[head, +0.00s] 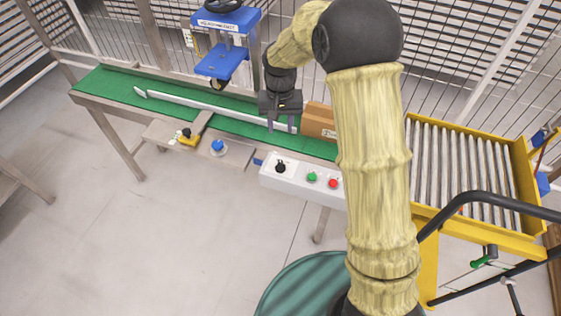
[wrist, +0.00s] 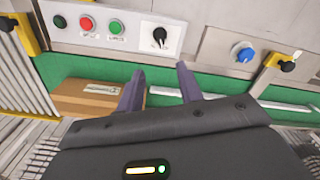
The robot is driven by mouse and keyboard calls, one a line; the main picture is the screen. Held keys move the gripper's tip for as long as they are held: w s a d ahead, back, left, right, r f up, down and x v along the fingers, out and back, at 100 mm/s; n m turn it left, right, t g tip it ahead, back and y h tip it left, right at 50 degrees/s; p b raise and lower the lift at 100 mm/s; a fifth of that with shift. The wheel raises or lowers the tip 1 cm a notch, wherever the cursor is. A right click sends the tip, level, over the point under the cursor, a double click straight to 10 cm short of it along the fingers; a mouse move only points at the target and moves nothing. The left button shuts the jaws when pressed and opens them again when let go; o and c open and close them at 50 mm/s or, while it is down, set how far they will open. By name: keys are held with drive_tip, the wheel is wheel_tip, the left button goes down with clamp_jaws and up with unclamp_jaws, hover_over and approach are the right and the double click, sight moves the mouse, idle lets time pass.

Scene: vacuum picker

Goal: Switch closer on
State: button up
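A white control box (head: 262,179) on the front of the conveyor carries a black rotary knob (head: 280,167), a green button (head: 312,177) and a red button (head: 333,183). In the wrist view the black knob (wrist: 159,37) has a white pointer line, and its label is too small to read. To its left are a blue knob (head: 217,146) and a black knob on a yellow plate (head: 186,135). I cannot tell which control is the closer's. My gripper (head: 281,126) is open and empty, fingers down, above the green belt behind the control box, apart from the knobs.
A cardboard box (head: 318,121) lies on the green belt (head: 110,83), right of my gripper. A pale rail (head: 215,108) runs along the belt. A blue machine (head: 222,58) stands over it. A yellow-framed roller conveyor (head: 460,165) is at right. The floor in front is clear.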

sight(281, 163)
wheel_tip(281, 163, down, 17)
drive_tip(key=shift+f, duration=0.15)
idle(0.5)
clamp_jaws()
